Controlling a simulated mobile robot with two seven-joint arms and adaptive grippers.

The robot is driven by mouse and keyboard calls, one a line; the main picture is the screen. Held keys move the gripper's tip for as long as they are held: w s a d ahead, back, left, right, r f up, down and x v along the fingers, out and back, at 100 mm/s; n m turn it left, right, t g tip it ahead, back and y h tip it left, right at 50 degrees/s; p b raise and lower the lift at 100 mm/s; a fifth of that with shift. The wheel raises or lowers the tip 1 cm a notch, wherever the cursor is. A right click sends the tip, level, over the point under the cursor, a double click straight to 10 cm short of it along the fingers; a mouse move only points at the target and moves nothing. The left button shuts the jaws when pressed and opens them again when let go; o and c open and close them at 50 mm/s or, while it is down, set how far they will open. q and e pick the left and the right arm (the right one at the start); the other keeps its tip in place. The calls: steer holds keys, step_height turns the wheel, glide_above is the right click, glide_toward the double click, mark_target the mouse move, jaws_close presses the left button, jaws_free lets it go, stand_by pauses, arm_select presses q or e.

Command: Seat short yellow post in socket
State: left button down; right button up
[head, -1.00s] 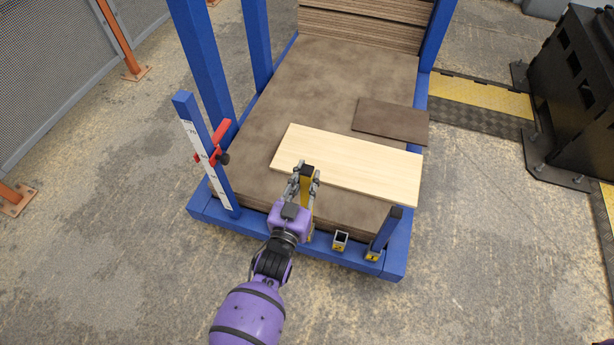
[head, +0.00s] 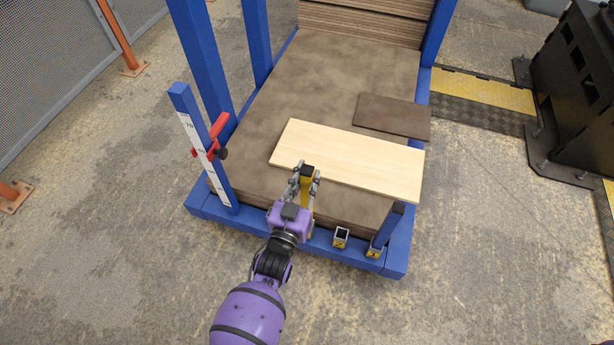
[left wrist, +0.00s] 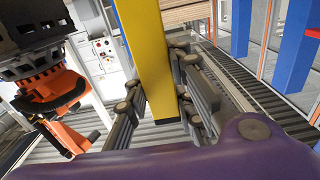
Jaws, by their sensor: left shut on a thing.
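My left gripper (head: 306,176) is shut on the short yellow post (head: 307,195), near the front edge of the blue cart. The post stands roughly upright between the fingers and also shows in the left wrist view (left wrist: 146,55), with a blue strip along one side. My right gripper is not in view.
A pale board (head: 350,160) and a small dark board (head: 393,116) lie on the brown stack. A blue scale post (head: 203,150) with a red clamp (head: 213,140) stands left of the gripper.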

arm_select(q)
steer(key=shift+f+b, duration=0.7)
steer(key=shift+f, duration=0.1)
steer(key=shift+f+b, duration=0.4)
steer(key=shift+f, duration=0.15)
steer(key=shift+f+b, duration=0.75)
steer(key=shift+f, duration=0.2)
steer(key=shift+f+b, duration=0.4)
steer(key=shift+f, duration=0.1)
steer(key=c, duration=1.4)
jaws_free()
steer(key=shift+c, duration=0.2)
steer(key=shift+f, duration=0.1)
glide_toward(305, 195)
steer(key=shift+s, duration=0.25)
